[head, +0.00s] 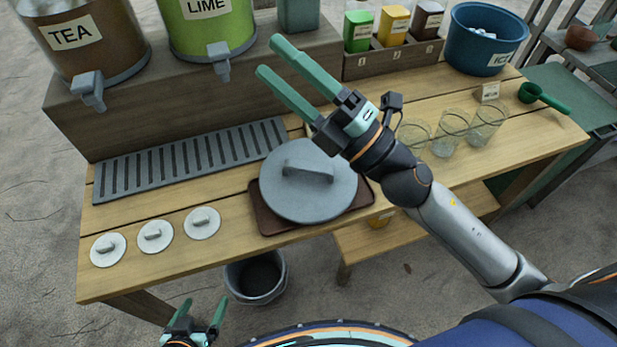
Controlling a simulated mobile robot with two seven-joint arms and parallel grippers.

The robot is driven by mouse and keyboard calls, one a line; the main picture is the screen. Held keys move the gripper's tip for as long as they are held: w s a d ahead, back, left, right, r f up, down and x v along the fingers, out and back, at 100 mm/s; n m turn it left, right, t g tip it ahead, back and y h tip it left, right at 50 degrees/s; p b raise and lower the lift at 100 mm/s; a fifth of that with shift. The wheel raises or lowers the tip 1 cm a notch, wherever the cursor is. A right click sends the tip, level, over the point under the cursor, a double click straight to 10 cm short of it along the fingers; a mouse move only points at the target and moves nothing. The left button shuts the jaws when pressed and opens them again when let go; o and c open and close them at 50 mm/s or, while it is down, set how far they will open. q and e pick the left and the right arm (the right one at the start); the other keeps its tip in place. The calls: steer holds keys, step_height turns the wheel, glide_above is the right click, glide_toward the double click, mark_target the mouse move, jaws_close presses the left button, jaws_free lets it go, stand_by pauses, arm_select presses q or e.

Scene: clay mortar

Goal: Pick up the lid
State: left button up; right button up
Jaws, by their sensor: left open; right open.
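A large round grey lid (313,199) with a bar handle (307,175) lies over a brown tray (268,218) on the wooden table. Three small pale lids with knobs, a left one (108,250), a middle one (155,236) and a right one (202,223), lie in a row left of it. My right gripper (274,57) is open and empty, above and behind the large lid, its green fingers pointing up-left. Its wrist hides part of the table behind the lid. My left gripper (202,305) is open and empty, low in front of the table's front edge.
A slatted drip tray (190,160) lies below the tea dispenser (85,40) and lime dispenser (208,25). Clear glasses (450,131), a blue ice bucket (485,40) and a green scoop (541,97) stand right. A grey bucket (256,277) is on the ground in front.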

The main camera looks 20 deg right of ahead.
steer(key=s+a+n+g+y, duration=0.3)
steer(key=a+n+g+y, duration=0.1)
steer(key=n+g, duration=0.4)
steer(key=n+g+h, duration=0.5)
steer(key=n+h, duration=0.9)
steer(key=h, duration=0.2)
glide_toward(311, 166)
steer(key=x, duration=0.4)
steer(key=shift+a+r+b, duration=0.1)
steer(key=shift+b, duration=0.3)
steer(key=shift+x, duration=2.8)
